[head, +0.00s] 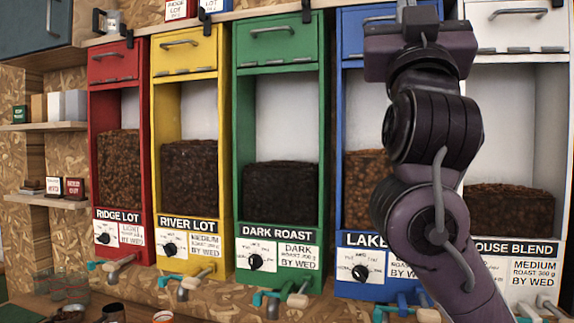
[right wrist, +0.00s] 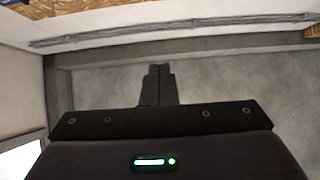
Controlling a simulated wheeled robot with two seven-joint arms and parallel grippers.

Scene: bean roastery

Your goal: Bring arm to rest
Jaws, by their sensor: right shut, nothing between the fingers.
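My right arm rises from the lower right of the head view, in front of the blue and white bean dispensers. Its hand is at the top edge of that view, before the upper part of the blue dispenser (head: 353,45). In the right wrist view my right gripper (right wrist: 159,72) has its two dark fingers together, with nothing between them. Past them are a grey surface and a pale ledge. My left gripper is not in view.
Red (head: 145,175), yellow (head: 226,150), green (head: 325,150) and white (head: 520,72) dispensers stand side by side, beans behind their windows. Teal-handled spouts stick out below. Small shelves (head: 45,126) are at the left. Glass jars (head: 65,285) stand at the lower left.

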